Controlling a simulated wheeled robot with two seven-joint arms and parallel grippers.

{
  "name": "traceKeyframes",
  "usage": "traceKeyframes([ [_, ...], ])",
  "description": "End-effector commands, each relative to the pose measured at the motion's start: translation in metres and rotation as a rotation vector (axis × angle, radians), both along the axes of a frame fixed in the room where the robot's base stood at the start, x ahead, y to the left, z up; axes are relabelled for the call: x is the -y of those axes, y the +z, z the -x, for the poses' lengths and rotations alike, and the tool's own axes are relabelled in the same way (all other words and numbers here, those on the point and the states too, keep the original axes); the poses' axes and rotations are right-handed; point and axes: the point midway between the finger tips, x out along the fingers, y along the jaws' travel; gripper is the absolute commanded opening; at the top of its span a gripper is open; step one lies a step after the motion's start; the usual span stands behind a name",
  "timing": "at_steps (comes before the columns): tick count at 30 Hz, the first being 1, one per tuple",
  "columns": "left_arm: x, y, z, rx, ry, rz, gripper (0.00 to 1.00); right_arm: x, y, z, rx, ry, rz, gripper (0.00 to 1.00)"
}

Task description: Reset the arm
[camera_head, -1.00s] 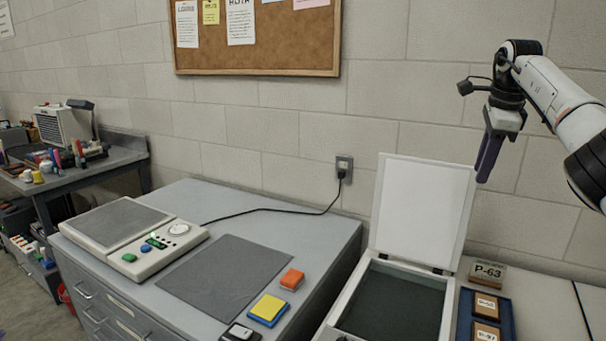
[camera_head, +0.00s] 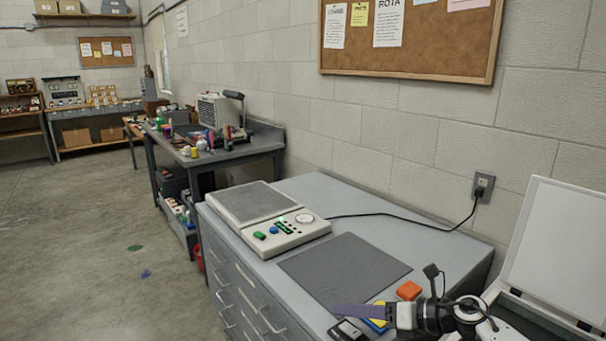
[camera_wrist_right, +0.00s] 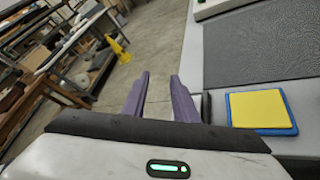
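My right gripper (camera_head: 340,310) is low at the front of the grey cabinet in the head view, its purple fingers pointing left. Its fingers look empty. In the right wrist view its two purple fingers (camera_wrist_right: 160,78) stand apart with bare floor between them. In the head view the gripper partly covers a yellow-topped blue pad (camera_head: 376,323). That pad shows whole in the right wrist view (camera_wrist_right: 260,108), to the right of the fingers. My left gripper is in neither view.
The grey cabinet (camera_head: 330,205) bears a scale-like device (camera_head: 290,232), a dark mat (camera_head: 345,268), an orange block (camera_head: 409,291) and a small black item (camera_head: 347,330). An open-lidded white box (camera_head: 555,245) stands at right. A cluttered workbench (camera_head: 245,146) is behind. Open floor (camera_head: 100,240) lies left.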

Motion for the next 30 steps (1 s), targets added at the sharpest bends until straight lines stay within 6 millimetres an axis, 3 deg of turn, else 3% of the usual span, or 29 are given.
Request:
traceKeyframes([
  [1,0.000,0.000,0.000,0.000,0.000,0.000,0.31,-0.023,-0.012,0.018,-0.082,-0.055,-0.143,0.26],
  [3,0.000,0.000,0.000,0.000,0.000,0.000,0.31,-0.042,-0.020,0.035,-0.198,-0.150,-0.333,0.26],
  [8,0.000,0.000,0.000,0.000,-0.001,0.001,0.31,-0.051,-0.046,0.072,-0.512,-0.419,-0.747,0.26],
  [14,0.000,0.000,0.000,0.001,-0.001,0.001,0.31,-0.018,-0.107,0.135,-0.956,-0.838,-1.205,0.26],
  [21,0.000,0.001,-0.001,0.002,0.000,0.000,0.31,0.033,-0.195,0.259,-1.436,-1.406,-1.632,0.26],
  [25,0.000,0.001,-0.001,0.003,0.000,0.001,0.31,0.047,-0.219,0.316,-1.585,-1.627,-1.759,0.26],
  [30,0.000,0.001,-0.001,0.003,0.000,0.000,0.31,0.053,-0.229,0.351,-1.665,-1.756,-1.827,0.26],
])
